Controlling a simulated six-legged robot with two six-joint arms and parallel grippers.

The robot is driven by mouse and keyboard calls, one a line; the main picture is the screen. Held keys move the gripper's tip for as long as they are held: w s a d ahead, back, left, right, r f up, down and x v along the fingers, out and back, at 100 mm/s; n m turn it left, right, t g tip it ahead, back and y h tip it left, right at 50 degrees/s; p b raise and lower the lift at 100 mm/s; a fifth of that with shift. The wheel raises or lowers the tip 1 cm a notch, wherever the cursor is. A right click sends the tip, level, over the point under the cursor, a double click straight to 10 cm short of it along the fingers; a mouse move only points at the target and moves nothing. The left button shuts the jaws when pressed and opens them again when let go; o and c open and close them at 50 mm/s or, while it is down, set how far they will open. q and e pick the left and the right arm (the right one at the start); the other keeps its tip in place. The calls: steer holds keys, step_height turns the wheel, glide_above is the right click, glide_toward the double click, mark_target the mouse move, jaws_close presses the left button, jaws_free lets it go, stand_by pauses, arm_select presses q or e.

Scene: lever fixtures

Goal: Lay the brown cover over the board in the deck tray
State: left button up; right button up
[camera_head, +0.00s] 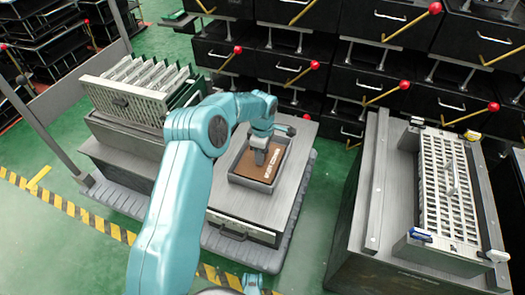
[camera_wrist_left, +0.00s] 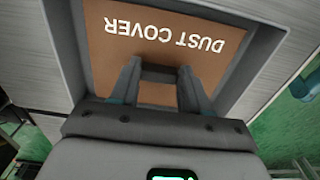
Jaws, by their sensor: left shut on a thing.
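The brown cover (camera_head: 249,170), marked "DUST COVER" in white, lies flat within the grey deck tray (camera_head: 292,163) on the middle bench; I cannot tell whether it rests on the bottom. No board shows in the tray; the cover hides what is under it. In the left wrist view the cover (camera_wrist_left: 100,40) fills the area inside the tray's wall (camera_wrist_left: 262,62). My left gripper (camera_head: 261,160) points down at the cover's middle. Its fingers, also in the left wrist view (camera_wrist_left: 160,72), are shut on the cover at a small raised part between them. My right gripper is not in view.
A rack of upright boards (camera_head: 145,85) stands left of the tray. A bench on the right carries a slotted metal fixture (camera_head: 448,185). Black drawers with red-knobbed levers (camera_head: 315,65) line the back. Green floor shows between the two benches.

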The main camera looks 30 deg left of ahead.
arm_select(q)
steer(key=o, duration=1.3)
steer(key=shift+c, duration=0.2)
steer(key=shift+r, duration=0.1)
step_height(320, 180, up, 16)
steer(key=p, duration=0.5)
steer(key=shift+p, duration=0.4)
steer(key=shift+s, duration=0.15)
